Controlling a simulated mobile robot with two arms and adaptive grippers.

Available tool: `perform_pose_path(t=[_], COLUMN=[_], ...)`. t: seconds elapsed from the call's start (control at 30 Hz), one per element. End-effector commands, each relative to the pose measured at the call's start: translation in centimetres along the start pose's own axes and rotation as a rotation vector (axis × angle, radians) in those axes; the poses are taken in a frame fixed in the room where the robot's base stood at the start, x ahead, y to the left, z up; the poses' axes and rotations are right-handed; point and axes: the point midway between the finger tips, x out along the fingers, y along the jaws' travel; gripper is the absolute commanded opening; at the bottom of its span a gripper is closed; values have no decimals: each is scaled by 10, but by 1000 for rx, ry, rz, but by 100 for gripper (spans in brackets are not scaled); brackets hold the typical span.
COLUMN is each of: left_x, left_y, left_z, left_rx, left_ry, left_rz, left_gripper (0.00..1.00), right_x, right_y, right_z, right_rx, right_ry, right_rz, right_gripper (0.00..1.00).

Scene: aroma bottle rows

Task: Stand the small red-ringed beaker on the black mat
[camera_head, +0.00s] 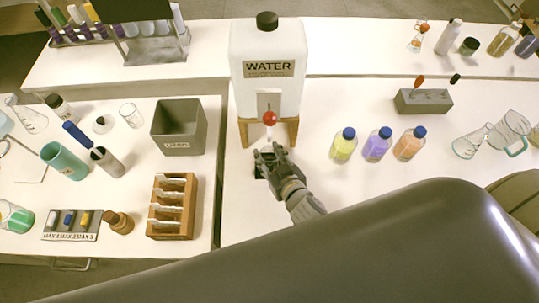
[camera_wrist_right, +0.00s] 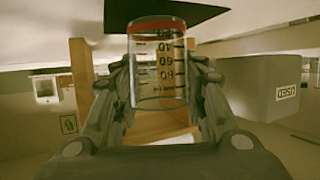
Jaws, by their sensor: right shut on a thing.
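My right gripper (camera_head: 272,156) is in front of the water tank in the head view. In the right wrist view the gripper (camera_wrist_right: 160,80) is shut on the small clear beaker (camera_wrist_right: 157,88), a finger on each side. The beaker has black markings and a red ring at the end towards the black mat (camera_wrist_right: 200,18). I cannot tell whether it touches the mat. In the head view the hand hides the beaker and most of the mat (camera_head: 260,172). My left gripper is not in view.
The white water tank (camera_head: 266,45) stands on a wooden stand (camera_head: 244,132) with a red tap knob (camera_head: 270,118) just behind the hand. Three blue-capped bottles (camera_head: 378,145) stand to the right. A grey bin (camera_head: 179,142) is on the left table.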

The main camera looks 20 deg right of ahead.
Motion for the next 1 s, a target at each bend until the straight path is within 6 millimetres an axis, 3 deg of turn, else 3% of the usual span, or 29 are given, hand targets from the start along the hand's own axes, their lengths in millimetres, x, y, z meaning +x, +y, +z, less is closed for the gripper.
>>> perform_pose_path(t=[0.17, 0.2, 0.3, 0.73, 1.0], left_x=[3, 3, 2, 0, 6], left_y=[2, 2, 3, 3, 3], left_z=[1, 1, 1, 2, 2], left_rx=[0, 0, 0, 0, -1], left_ry=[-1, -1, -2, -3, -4], left_rz=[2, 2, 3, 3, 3], left_gripper=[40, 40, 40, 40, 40], right_x=[1, 1, 1, -3, -49], right_y=[0, 0, 0, 0, 0], right_z=[4, 4, 3, 0, 3], right_rx=[0, -1, -1, 0, 2], right_ry=[0, -1, -1, -1, -3], right_rz=[0, 0, 0, 0, 0], right_gripper=[16, 42, 60, 60, 60])
